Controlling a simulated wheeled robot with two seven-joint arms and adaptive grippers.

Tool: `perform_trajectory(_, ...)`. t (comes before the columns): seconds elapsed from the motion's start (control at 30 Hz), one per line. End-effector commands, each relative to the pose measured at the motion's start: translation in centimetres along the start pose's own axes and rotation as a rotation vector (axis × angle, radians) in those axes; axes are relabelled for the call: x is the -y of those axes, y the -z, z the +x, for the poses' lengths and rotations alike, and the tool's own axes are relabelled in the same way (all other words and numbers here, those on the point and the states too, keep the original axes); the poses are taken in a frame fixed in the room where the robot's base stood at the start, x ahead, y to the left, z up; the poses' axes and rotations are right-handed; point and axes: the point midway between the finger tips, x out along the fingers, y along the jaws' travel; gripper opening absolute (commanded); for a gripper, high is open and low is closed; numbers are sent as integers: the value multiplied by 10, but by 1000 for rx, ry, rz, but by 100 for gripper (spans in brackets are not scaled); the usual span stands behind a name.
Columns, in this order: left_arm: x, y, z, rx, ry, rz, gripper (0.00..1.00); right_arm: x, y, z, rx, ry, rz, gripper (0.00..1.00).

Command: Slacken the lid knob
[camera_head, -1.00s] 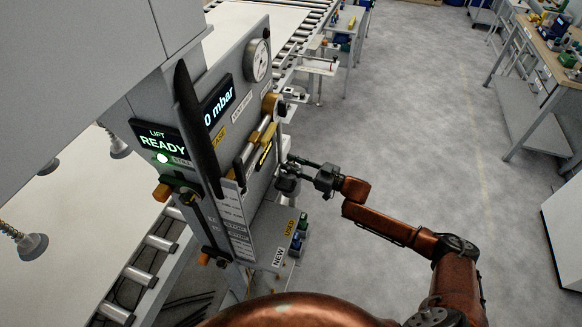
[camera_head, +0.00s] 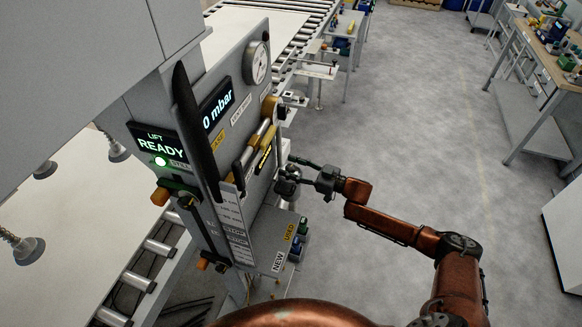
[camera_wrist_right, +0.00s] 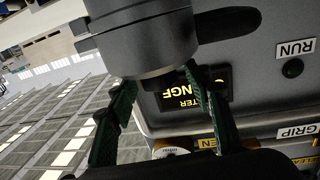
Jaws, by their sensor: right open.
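A grey cylindrical housing (camera_wrist_right: 145,38) fills the upper middle of the right wrist view. Its darker round end (camera_wrist_right: 165,82), which looks like the lid knob, points toward my right gripper (camera_wrist_right: 160,92). The gripper's two green-black fingers are open, one on each side of this end; I cannot tell whether they touch it. In the head view my right gripper (camera_head: 297,172) is at the right side of the lift's control panel (camera_head: 237,137), beside a small dark round part (camera_head: 287,187). The left gripper is not in view.
The panel has a lit READY display (camera_head: 162,143), a pressure gauge (camera_head: 257,64) and a long black handle (camera_head: 193,120). Below it is a shelf labelled NEW and USED (camera_head: 283,245).

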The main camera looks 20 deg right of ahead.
Motion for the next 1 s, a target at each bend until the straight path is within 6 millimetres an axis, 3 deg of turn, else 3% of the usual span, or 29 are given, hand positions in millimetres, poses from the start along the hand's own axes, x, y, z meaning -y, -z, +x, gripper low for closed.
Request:
perform_trajectory(0.27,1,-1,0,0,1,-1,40,0,-1,-6,1,0,1,46)
perform_trajectory(0.73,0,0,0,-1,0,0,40,0,-2,-94,3,-1,1,46)
perform_trajectory(1.0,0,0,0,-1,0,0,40,0,0,-119,1,0,0,46)
